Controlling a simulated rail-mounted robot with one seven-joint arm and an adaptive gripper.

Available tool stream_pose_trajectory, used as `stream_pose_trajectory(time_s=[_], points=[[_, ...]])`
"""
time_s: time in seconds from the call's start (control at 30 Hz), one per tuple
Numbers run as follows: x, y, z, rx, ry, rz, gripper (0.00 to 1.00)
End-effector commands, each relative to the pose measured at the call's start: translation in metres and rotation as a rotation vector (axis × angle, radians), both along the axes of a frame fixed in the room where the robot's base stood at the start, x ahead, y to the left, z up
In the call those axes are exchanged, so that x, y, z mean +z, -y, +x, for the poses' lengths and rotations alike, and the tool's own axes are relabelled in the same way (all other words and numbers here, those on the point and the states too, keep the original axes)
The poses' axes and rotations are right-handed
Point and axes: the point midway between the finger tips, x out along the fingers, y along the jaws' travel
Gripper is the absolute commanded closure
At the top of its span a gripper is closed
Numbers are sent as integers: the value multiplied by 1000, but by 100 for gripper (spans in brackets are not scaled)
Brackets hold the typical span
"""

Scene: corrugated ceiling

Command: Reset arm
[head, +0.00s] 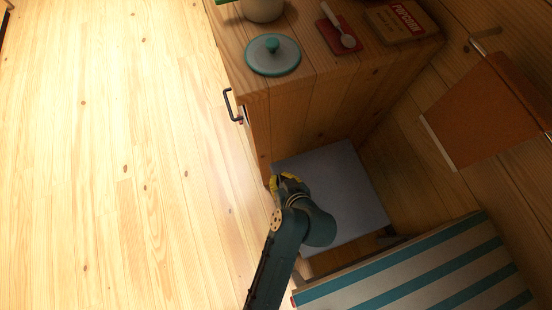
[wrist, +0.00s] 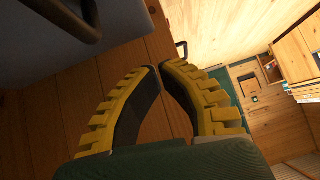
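My arm reaches up from the bottom of the head view. My gripper (head: 287,181) is at the left edge of a grey-blue flat top (head: 345,190), beside the wooden cabinet; its height above that top is hard to tell. In the wrist view my gripper (wrist: 159,68) shows two yellow ribbed fingers with dark inner pads. The fingertips meet or nearly meet, and nothing is held between them.
The wooden cabinet (head: 310,110) has a dark handle (head: 233,105) and carries a teal-rimmed lid (head: 272,55), a red spoon rest (head: 338,35) and a popcorn box (head: 402,20). A striped cushion (head: 420,275) lies lower right. The left floor (head: 110,150) is clear.

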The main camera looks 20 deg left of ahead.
Motion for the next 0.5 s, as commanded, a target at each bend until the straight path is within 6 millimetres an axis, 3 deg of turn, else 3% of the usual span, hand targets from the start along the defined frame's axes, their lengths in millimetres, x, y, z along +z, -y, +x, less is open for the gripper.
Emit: stream_pose_trajectory(time_s=[0.03,0.2,0.5], points=[[11,5,-6,-2,2,1,100],[27,16,-18,0,3,-1,100],[29,17,-20,1,5,0,100]])
